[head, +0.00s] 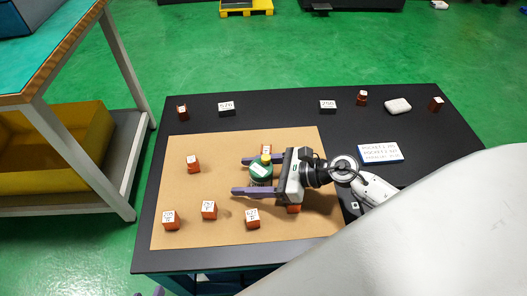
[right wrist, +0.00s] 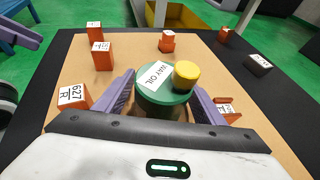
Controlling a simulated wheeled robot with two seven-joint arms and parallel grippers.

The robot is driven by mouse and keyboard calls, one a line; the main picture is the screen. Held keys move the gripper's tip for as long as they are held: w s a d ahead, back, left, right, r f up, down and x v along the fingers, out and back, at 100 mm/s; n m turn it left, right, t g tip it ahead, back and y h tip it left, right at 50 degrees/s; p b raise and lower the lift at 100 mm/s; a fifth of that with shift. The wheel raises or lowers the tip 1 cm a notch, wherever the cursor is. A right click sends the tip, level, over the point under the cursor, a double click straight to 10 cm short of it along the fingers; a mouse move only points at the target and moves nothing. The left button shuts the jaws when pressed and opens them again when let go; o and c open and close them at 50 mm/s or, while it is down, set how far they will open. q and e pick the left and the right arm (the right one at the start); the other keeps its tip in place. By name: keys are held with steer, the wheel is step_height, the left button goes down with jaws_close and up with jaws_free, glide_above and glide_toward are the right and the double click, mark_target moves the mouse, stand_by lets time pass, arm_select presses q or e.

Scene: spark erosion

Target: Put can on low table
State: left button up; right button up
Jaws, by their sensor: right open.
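The can (head: 261,170) is green with a yellow cap and a white label reading "WAY OIL". It stands upright on the tan mat on the low black table (head: 400,225). My right gripper (head: 238,176) reaches in from the right with its purple fingers on either side of the can. It is open; in the right wrist view the can (right wrist: 166,88) sits between the fingers, its lower part partly hidden. Of my left gripper only small purple tips (head: 150,292) show at the bottom edge of the head view.
Several orange labelled blocks stand on the tan mat (head: 230,235) around the can, some close to my right fingers. Small signs, a white piece (head: 397,106) and a blue-white card (head: 380,153) lie on the black surface. A bench with a yellow bin (head: 60,150) stands left.

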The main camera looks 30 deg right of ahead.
steer(key=p+v, duration=0.1)
steer(key=v, duration=1.1)
